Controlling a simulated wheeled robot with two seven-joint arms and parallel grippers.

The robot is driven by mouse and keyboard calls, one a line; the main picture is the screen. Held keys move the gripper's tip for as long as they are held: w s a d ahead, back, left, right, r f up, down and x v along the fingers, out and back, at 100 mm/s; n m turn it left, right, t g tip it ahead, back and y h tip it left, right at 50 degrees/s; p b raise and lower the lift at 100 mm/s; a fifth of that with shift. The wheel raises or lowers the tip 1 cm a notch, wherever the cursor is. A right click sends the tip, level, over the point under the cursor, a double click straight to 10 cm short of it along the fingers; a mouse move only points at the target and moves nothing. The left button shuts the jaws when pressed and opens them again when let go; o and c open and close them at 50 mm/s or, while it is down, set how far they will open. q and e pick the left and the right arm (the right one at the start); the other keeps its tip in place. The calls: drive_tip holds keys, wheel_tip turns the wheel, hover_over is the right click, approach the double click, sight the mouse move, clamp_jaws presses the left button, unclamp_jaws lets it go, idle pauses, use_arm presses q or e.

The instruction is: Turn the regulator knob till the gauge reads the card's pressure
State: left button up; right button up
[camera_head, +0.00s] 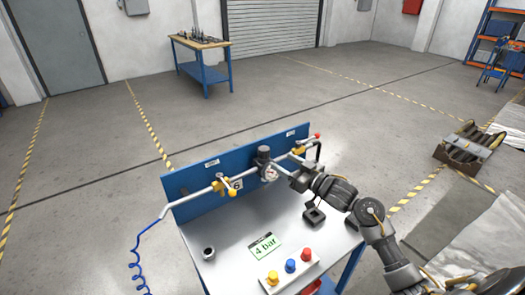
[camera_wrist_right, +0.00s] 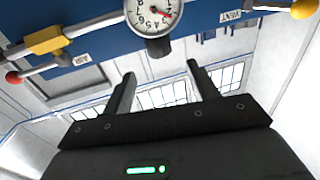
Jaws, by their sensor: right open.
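The black regulator knob (camera_head: 263,152) stands on top of the pipe line at the blue panel. The round white gauge (camera_head: 271,174) sits just below it. The gauge also shows upside down at the top of the right wrist view (camera_wrist_right: 150,14), with a red needle whose exact reading I cannot tell. The card (camera_head: 264,247) on the bench reads "4 bar". My right gripper (camera_head: 291,172) is open and empty, just right of the gauge and apart from the knob. Its two fingers (camera_wrist_right: 161,69) show spread apart in the wrist view.
Yellow-handled valves stand left (camera_head: 222,186) and right (camera_head: 298,150) of the regulator. A blue hose (camera_head: 140,256) hangs left.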

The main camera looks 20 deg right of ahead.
sight(268, 153)
drive_tip(key=p+x, duration=0.1)
drive_tip(key=x, duration=0.3)
drive_tip(key=shift+w+r, duration=0.15)
drive_tip(key=shift+w, duration=0.05)
drive_tip(key=p+x, duration=0.1)
drive_tip(key=x, duration=0.4)
drive_tip(key=shift+w+a+p, duration=0.1)
drive_tip(key=shift+w+p, duration=0.2)
drive_tip(key=shift+w+f, duration=0.25)
drive_tip(key=shift+a, duration=0.1)
drive_tip(key=c, duration=1)
use_arm(q)
drive_tip(key=r, duration=0.1)
drive_tip(key=s+r, duration=0.1)
drive_tip(key=r, duration=0.1)
drive_tip(key=shift+a, duration=0.1)
use_arm(e)
drive_tip(key=shift+s+m+h, duration=0.1)
drive_tip(key=shift+m+h, duration=0.2)
drive_tip(key=shift+h, duration=0.1)
